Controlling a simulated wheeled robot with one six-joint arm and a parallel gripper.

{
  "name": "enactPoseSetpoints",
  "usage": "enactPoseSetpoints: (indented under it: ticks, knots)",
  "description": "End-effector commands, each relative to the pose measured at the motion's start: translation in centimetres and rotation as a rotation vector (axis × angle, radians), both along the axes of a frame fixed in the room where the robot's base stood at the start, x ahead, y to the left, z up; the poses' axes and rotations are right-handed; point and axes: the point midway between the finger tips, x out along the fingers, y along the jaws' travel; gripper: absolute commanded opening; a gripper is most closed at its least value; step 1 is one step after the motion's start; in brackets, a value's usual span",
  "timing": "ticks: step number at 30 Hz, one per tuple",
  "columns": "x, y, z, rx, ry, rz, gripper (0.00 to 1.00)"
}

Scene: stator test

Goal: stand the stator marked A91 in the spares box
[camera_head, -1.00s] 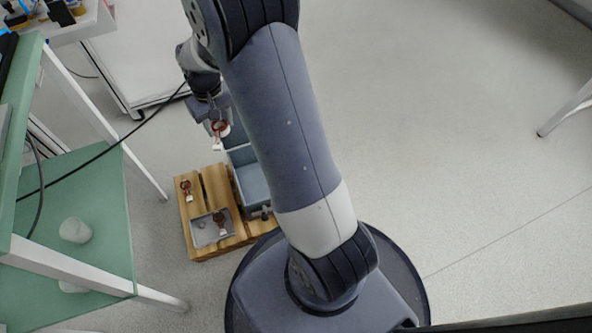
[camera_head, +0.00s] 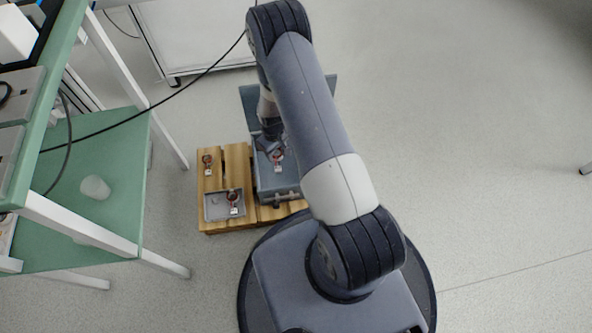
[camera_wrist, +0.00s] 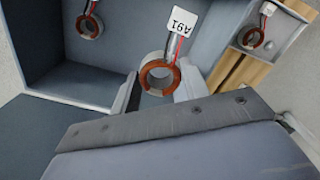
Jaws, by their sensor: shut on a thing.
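The stator marked A91 (camera_wrist: 159,76) is a copper-coloured ring with red and black leads and a white tag, which reads upside down in the wrist view. My gripper (camera_wrist: 158,90) is shut on it, a finger on each side. The spares box (camera_head: 280,190) is a blue-grey open box, also seen in the wrist view (camera_wrist: 60,85). The gripper and held stator are over the box, close to one wall; how deep they are cannot be told. Another stator (camera_wrist: 90,26) is inside the box. In the head view my arm hides part of the box.
A grey tray (camera_head: 213,212) holding a stator (camera_head: 232,197) sits on a wooden pallet (camera_head: 236,160) beside the box. Another tagged stator (camera_head: 207,160) lies on the pallet. A green-shelved table (camera_head: 110,225) stands at the left. A black cable crosses nearby.

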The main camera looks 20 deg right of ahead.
Motion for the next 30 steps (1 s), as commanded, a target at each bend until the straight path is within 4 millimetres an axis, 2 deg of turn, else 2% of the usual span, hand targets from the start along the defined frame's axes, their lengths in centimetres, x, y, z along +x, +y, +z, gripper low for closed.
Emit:
enactPoseSetpoints:
  ticks: [1, 12, 15, 20, 27, 30]
  knots:
    - [-0.5, 0.0, -1.6, 0.0, 0.003, 0.012, 0.17]
    - [-1.2, 0.1, -8.7, 0.0, 0.0, 0.042, 0.17]
    - [-1.2, 0.1, -10.0, 0.0, -0.001, 0.042, 0.17]
    - [-1.1, 0.1, -10.9, 0.0, -0.002, 0.042, 0.17]
    - [-1.2, 0.1, -14.1, 0.0, -0.001, 0.041, 0.17]
    - [-1.1, 0.1, -14.1, -0.001, -0.003, 0.041, 0.17]
